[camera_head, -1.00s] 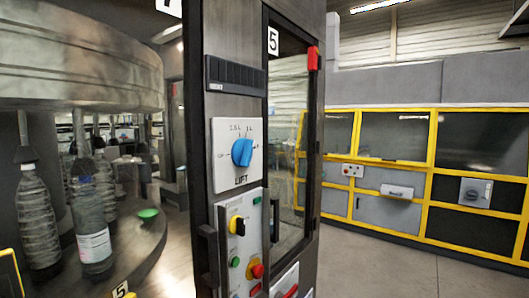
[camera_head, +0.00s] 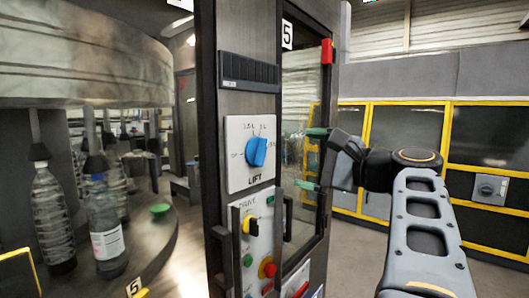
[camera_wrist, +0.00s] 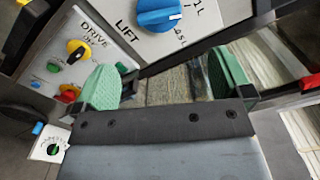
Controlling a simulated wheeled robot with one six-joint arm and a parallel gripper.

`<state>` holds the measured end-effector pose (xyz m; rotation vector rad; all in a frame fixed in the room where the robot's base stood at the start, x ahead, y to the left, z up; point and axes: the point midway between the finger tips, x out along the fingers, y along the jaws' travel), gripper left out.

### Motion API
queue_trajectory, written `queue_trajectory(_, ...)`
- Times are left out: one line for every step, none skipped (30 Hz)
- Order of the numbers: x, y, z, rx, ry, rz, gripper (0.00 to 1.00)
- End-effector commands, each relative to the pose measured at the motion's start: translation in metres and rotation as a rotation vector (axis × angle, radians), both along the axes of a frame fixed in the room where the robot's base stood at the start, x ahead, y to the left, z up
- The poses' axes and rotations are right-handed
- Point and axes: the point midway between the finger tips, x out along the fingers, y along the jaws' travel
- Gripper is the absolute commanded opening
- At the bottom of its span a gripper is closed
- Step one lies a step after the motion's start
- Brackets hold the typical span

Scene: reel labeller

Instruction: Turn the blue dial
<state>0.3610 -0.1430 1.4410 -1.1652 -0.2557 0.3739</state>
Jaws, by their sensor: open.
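The blue dial (camera_head: 256,152) sits on a white plate (camera_head: 240,178) marked LIFT, on the front of a grey metal column. In the wrist view the blue dial (camera_wrist: 160,14) is at the top centre, cut by the frame edge, with a white pointer mark. My gripper (camera_head: 310,160) is to the right of the dial in the head view, in front of the column's glass door. Its two green fingertips are apart with nothing between them. In the wrist view my gripper (camera_wrist: 162,82) is open, and the dial lies beyond the fingertips, not touched.
Below the dial is a DRIVE panel with a black knob on yellow (camera_head: 250,225) and a red button on yellow (camera_head: 267,268). A door handle (camera_head: 288,218) stands beside it. A bottle carousel (camera_head: 165,238) is at the left. A red latch (camera_head: 327,52) is at upper right.

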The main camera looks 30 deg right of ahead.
Motion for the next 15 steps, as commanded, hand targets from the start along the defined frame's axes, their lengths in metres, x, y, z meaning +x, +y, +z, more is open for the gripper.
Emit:
queue_trajectory(0.008, 0.006, 0.001, 0.001, 0.001, 0.008, 0.97)
queue_trajectory(0.014, 0.008, 0.002, 0.002, 0.001, 0.009, 0.97)
queue_trajectory(0.021, 0.012, 0.002, 0.001, 0.001, 0.01, 0.97)
queue_trajectory(0.027, 0.014, 0.002, 0.0, 0.002, 0.01, 0.97)
queue_trajectory(0.032, 0.017, 0.002, -0.001, 0.002, 0.008, 0.97)
queue_trajectory(0.04, 0.02, 0.002, -0.001, 0.002, 0.008, 0.97)
queue_trajectory(0.045, 0.022, 0.002, 0.0, 0.003, 0.01, 0.97)
queue_trajectory(0.051, 0.025, 0.001, 0.0, 0.003, 0.009, 0.97)
queue_trajectory(0.057, 0.028, 0.001, 0.0, 0.002, 0.008, 0.97)
queue_trajectory(0.062, 0.031, 0.001, 0.0, 0.003, 0.008, 0.97)
queue_trajectory(0.067, 0.032, 0.001, 0.0, 0.003, 0.007, 0.97)
queue_trajectory(0.073, 0.035, 0.001, 0.0, 0.003, 0.007, 0.97)
queue_trajectory(0.077, 0.037, 0.001, -0.002, 0.003, 0.007, 0.97)
queue_trajectory(0.081, 0.038, 0.001, -0.001, 0.003, 0.006, 0.97)
queue_trajectory(0.085, 0.041, 0.001, -0.003, 0.003, 0.006, 0.97)
